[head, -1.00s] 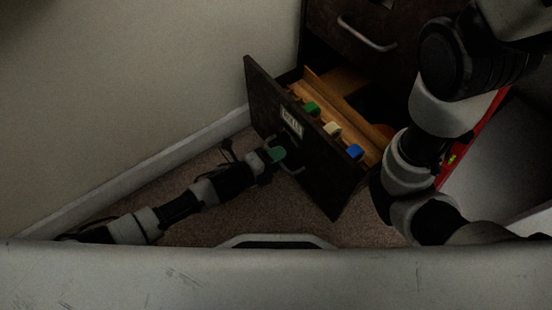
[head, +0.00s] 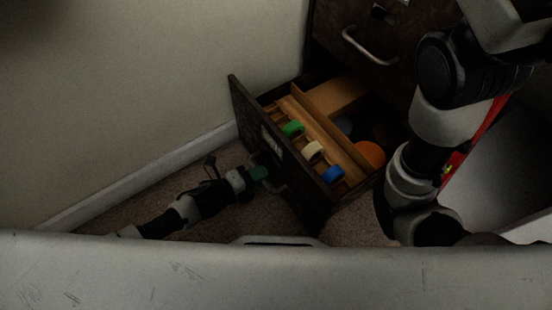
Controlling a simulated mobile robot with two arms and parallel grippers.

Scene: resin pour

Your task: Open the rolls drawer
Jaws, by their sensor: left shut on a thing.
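The rolls drawer (head: 265,140) is a dark low drawer with a pale label on its front, and it stands pulled out of the cabinet. Inside it a wooden rack holds a green roll (head: 292,129), a cream roll (head: 313,151) and a blue roll (head: 334,174). Behind the rack lie an orange round thing (head: 370,154) and a wooden divider. My left gripper (head: 264,175) is at the drawer's front, shut on its handle (head: 279,188), which is partly hidden. My right arm comes down at the right; its gripper is not visible.
Above is another closed dark drawer with a metal handle (head: 369,46). A pale wall stands close on the left with a white baseboard (head: 140,177). A red-edged pale bin (head: 500,160) is at the right.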

